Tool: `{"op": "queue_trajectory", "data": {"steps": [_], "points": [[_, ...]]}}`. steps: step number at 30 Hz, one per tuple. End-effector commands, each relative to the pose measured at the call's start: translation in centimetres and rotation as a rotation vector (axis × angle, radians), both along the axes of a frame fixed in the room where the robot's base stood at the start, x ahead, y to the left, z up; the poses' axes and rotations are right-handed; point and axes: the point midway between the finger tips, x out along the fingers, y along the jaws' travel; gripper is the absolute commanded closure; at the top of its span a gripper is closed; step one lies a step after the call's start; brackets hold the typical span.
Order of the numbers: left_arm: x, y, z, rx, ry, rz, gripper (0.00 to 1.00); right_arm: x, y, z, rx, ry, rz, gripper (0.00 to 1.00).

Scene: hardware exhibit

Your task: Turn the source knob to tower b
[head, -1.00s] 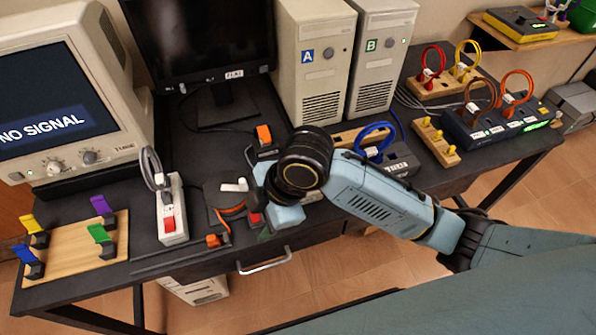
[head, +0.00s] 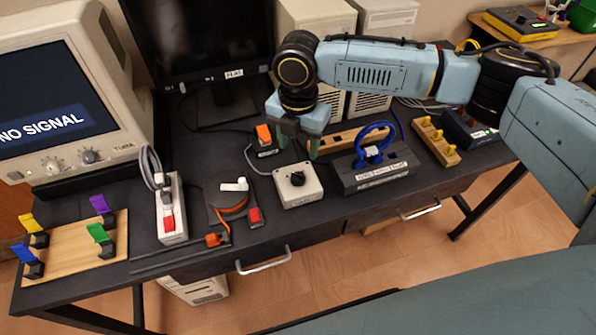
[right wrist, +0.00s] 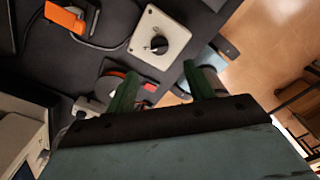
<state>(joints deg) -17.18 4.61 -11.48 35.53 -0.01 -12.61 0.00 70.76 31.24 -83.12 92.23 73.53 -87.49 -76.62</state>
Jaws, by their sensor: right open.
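The source knob (head: 297,178) is a black dial on a small white box (head: 302,195) near the desk's front edge. In the right wrist view the knob (right wrist: 159,45) sits on its white box (right wrist: 172,24), beyond the fingertips. My right gripper (head: 298,150) is open and empty, above and behind the knob box, apart from it. Its two green fingers (right wrist: 158,85) show in the right wrist view with nothing between them. Tower A (head: 300,18) and tower B (head: 385,18) stand at the back, partly hidden by my right arm. My left gripper is not in view.
A switch with an orange part (head: 264,136) stands just left of my right gripper. A dock with a blue cable loop (head: 375,175) is right of the knob box. A small device with a red button (head: 255,216) lies to its left. A monitor (head: 195,45) stands behind.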

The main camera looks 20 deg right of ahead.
Motion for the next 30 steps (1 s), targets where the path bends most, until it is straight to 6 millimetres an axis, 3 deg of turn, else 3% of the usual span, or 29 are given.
{"op": "queue_trajectory", "data": {"steps": [6,13,18,27,30], "points": [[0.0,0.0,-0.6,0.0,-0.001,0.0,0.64,0.0,0.0,-5.0,-0.001,0.002,-0.001,0.47],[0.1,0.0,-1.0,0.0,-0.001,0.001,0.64,0.0,0.0,-8.8,-0.001,0.001,-0.001,0.47],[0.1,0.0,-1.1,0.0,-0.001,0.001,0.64,0.0,0.1,-10.1,0.0,0.0,-0.001,0.47],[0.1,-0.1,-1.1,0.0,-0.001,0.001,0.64,0.0,0.1,-10.3,0.001,-0.001,-0.001,0.47],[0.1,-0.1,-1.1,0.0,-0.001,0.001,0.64,0.0,0.1,-10.3,0.001,-0.001,-0.001,0.57]]}}
